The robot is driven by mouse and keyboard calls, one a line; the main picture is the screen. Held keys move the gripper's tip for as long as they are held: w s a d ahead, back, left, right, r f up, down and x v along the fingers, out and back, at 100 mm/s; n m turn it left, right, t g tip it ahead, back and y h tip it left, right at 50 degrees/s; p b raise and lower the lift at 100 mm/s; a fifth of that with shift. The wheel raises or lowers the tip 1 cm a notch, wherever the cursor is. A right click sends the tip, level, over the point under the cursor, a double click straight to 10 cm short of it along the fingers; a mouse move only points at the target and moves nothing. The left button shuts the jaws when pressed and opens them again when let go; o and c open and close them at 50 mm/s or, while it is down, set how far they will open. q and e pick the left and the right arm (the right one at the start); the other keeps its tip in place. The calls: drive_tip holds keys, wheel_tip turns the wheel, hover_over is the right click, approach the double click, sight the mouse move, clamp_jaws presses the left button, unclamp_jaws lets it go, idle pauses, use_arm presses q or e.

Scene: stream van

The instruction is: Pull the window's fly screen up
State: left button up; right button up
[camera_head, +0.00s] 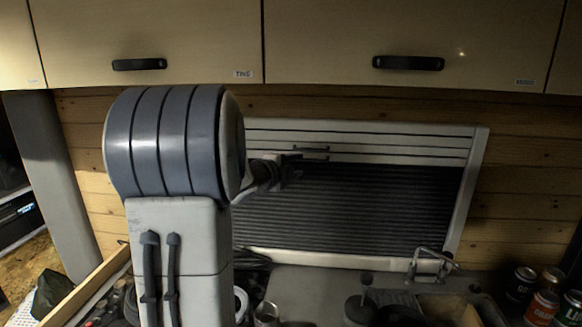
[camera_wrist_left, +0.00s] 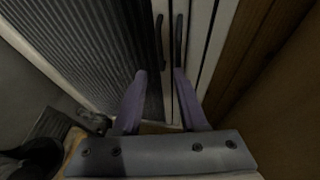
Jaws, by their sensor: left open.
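The window (camera_head: 470,190) has a pale frame in the wall below the cupboards. A dark pleated screen (camera_head: 370,205) spans most of it, below pale bars near the top; I cannot tell whether it is the fly screen. Two small dark handles (camera_head: 312,149) sit close together on the bars; they also show in the left wrist view (camera_wrist_left: 178,42). My left gripper (camera_head: 291,172) is just beside and below the handles. My right gripper is out of view.
Cupboards (camera_head: 350,45) with dark handles overhang the window. A tap (camera_head: 430,262) and sink stand at the lower right, with several cans (camera_head: 541,306) beside them. Containers and clutter stand on the worktop below the window. My left arm hides the window's left part.

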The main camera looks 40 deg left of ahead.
use_arm(q)
drive_tip(key=shift+s+a, duration=0.25)
drive_tip(key=shift+a, duration=0.1)
